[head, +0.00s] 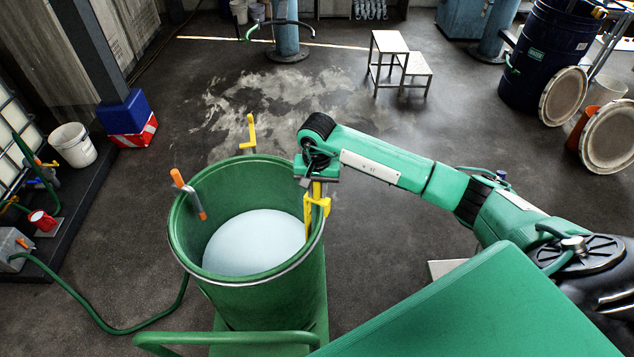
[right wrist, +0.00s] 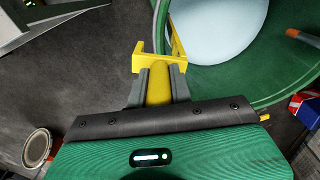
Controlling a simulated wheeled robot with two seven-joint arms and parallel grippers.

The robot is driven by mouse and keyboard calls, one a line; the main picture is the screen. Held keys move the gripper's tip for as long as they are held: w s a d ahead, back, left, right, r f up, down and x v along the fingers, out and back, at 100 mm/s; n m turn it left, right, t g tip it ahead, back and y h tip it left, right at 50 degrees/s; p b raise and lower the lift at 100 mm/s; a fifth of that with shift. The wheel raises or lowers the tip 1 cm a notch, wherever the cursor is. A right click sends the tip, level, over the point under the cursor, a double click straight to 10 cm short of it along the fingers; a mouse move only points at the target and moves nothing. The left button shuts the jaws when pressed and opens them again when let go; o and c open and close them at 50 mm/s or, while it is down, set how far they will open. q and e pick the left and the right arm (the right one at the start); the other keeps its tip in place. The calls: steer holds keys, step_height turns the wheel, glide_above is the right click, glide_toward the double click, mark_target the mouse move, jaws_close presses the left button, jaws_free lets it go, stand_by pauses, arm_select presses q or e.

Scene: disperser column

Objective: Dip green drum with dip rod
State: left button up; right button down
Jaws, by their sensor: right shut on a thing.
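The green drum (head: 262,295) stands open at the lower middle of the head view, with pale bluish liquid (head: 255,243) inside. My right gripper (head: 316,187) is at the drum's right rim. It is shut on a yellow piece (head: 310,220) with a bracket-like end, which looks like the dip rod. One yellow part lies against the drum's inner wall, above the liquid surface as far as I see. In the right wrist view the grey fingers (right wrist: 158,86) close around its yellow handle (right wrist: 159,84), and the bracket (right wrist: 150,60) sits at the rim. My left gripper is not in view.
A grey piece with an orange handle (head: 188,193) hangs on the drum's left rim. Another yellow piece (head: 250,132) stands at the far rim. A green hose (head: 110,325) lies on the floor at left. A white step stool (head: 390,58) and dark blue drum (head: 545,55) stand farther back.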

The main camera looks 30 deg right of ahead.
step_height(320, 180, down, 11)
steer(key=b, duration=0.5)
steer(key=shift+r, duration=0.2)
steer(key=shift+f+b, duration=1.05)
steer(key=shift+b, duration=0.2)
steer(key=shift+f+b, duration=0.35)
steer(key=shift+b, duration=0.1)
stand_by(0.4)
